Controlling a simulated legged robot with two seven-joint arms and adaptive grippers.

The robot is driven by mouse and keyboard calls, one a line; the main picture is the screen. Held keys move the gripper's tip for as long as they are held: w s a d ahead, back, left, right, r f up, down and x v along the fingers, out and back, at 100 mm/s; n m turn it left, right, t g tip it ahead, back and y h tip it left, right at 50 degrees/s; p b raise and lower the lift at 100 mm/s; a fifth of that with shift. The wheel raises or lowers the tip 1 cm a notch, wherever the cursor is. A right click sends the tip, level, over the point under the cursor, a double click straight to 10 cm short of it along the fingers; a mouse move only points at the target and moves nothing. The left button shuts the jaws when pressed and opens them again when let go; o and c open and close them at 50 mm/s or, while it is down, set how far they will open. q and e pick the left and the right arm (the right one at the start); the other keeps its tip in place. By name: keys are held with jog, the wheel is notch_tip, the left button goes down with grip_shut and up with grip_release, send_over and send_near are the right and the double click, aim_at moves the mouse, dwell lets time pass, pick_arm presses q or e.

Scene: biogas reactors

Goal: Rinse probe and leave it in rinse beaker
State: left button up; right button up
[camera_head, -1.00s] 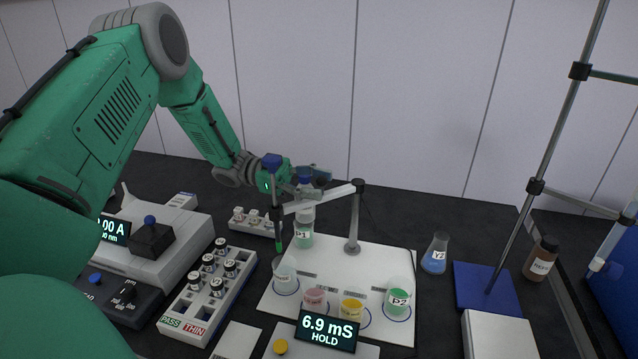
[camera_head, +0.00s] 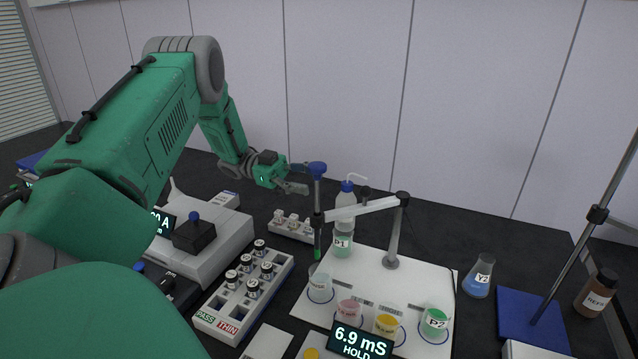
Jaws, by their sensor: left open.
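The probe (camera_head: 318,205) is a dark upright rod with a blue cap and a green lower end. It sits at the end of the grey holder arm, its visible tip just above the clear rinse beaker (camera_head: 320,291) at the white board's left side. My left gripper (camera_head: 306,180) is open and empty, just left of the probe's upper part. Its fingers point toward the probe; whether they touch it is unclear. My right gripper is out of view.
Pink, yellow and green cups line the board (camera_head: 420,278). The vial rack (camera_head: 218,316) is left of it. Flask Y2 (camera_head: 480,278) and a stand base (camera_head: 530,318) are right.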

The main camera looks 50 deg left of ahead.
aim_at(365, 199)
pick_arm(q)
jog(key=shift+d+r, duration=0.25)
jog(key=shift+d, duration=0.35)
jog(key=shift+d+r, duration=0.1)
jog(key=shift+d, duration=0.15)
jog(key=shift+c, duration=1.2)
jog(key=shift+d, duration=0.1)
jog(key=c, duration=0.6)
jog(key=shift+n+t+y+b, duration=0.3)
jog(key=shift+n+t, duration=0.1)
jog(key=shift+n, duration=0.5)
grip_shut()
jog(key=s+a+f+n+t+y+b, duration=0.1)
jog(key=s+f+n+t+y+b, duration=0.2)
jog(key=n, duration=1)
jog(key=s+a+n+t+y+b, duration=0.1)
jog(key=s+n+t+y+b, duration=0.25)
jog(key=n, duration=0.95)
jog(key=w+d+t, duration=0.1)
jog(key=w+d, duration=0.7)
jog(key=shift+w+d+f, duration=0.2)
jog(key=shift+w+d, duration=0.1)
jog(key=shift+d, duration=0.05)
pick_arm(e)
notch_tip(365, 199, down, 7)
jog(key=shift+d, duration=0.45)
